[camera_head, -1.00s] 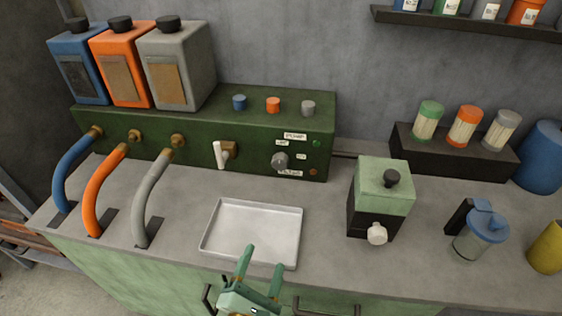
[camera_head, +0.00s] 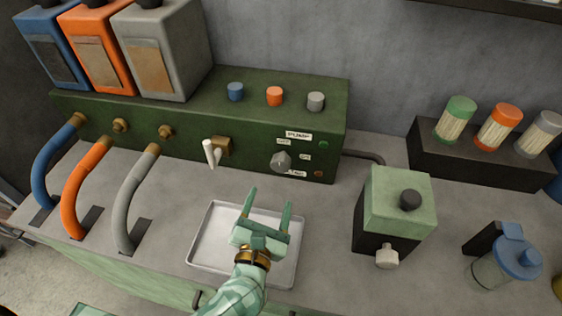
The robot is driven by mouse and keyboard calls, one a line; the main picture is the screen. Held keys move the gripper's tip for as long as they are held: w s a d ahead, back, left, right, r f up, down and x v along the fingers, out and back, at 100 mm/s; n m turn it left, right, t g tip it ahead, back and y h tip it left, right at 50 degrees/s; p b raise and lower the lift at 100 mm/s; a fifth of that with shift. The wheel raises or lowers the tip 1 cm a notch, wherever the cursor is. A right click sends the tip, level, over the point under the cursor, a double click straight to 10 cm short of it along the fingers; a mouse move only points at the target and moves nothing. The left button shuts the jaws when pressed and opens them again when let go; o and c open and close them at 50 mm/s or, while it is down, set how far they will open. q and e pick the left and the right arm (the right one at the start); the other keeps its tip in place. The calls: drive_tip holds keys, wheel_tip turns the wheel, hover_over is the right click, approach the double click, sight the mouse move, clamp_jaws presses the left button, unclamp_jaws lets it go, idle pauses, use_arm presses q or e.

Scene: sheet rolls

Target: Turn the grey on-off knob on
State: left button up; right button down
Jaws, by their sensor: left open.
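The grey on-off knob (camera_head: 281,161) sits on the front face of the green pump box (camera_head: 180,143), low and right of centre, among small white labels. Which way it is turned is too small to tell. My left gripper (camera_head: 268,199) is open and empty, its two fingers pointing toward the box. It is over the white tray (camera_head: 205,246), in front of and below the knob, apart from it. My right gripper is not in view.
A white lever tap (camera_head: 211,152) juts from the box left of the knob. Blue, orange and grey hoses (camera_head: 137,192) stand at the left. A green-and-black grinder-like device (camera_head: 397,203) stands right of the tray. Grey counter is free between them.

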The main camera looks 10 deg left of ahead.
sight(280, 167)
use_arm(q)
drive_tip(key=w+b, duration=0.1)
drive_tip(key=w, duration=1)
drive_tip(key=shift+w, duration=0.4)
drive_tip(key=c, duration=1)
